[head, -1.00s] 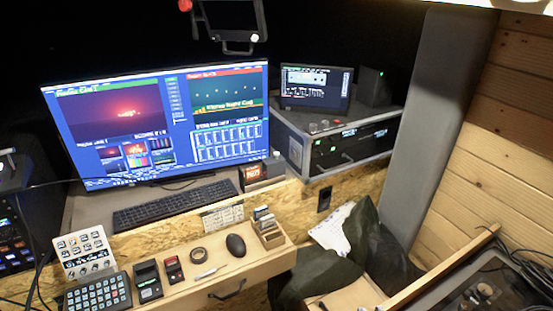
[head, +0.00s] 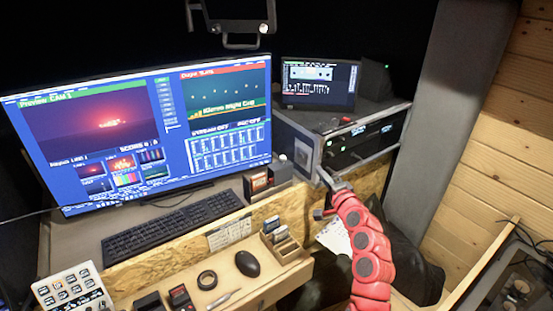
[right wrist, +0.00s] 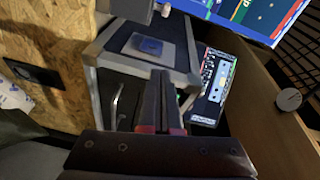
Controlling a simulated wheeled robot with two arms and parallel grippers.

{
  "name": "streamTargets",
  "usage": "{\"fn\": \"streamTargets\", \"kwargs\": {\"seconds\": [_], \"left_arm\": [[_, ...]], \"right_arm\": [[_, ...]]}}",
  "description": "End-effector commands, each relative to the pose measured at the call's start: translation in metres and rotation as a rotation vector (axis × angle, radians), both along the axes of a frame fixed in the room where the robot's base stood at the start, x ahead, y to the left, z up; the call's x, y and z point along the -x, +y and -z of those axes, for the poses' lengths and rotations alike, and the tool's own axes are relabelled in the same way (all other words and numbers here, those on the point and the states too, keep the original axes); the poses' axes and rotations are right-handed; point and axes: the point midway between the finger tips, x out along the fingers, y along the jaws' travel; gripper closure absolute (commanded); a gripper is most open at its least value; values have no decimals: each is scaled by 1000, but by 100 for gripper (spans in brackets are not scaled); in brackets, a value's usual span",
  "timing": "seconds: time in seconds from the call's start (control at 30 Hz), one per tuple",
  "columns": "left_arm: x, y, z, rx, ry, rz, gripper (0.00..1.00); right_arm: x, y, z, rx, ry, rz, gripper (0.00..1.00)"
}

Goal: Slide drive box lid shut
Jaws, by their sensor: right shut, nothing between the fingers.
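A small open wooden box (head: 286,252) stands at the right end of the pull-out drawer, with several upright grey and dark pieces in it. It looks like the drive box; I cannot make out its lid. My right gripper (head: 324,178) is beyond the box and to its right, apart from it, by the front corner of the rack case. In the right wrist view, its fingers (right wrist: 160,78) are together and empty, pointing toward the rack case. The box cannot be made out there. My left gripper is out of view.
The rack case (head: 310,142) bears a small monitor (head: 318,84). The large screen (head: 130,130) and keyboard (head: 172,222) are at left. A dark-topped table (head: 510,285) is at lower right.

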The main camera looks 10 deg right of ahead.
Motion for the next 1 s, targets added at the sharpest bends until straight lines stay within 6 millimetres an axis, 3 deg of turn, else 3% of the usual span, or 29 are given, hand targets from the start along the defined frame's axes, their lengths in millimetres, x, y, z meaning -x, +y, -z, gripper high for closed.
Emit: {"fn": "streamTargets", "kwargs": {"seconds": [0.27,0.87,1.0], "left_arm": [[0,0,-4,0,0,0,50],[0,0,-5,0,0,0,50],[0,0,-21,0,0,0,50]], "right_arm": [[-16,8,-4,-17,19,-39,100],[-101,16,2,-15,17,-32,100],[-102,41,4,-17,20,-36,100]]}}
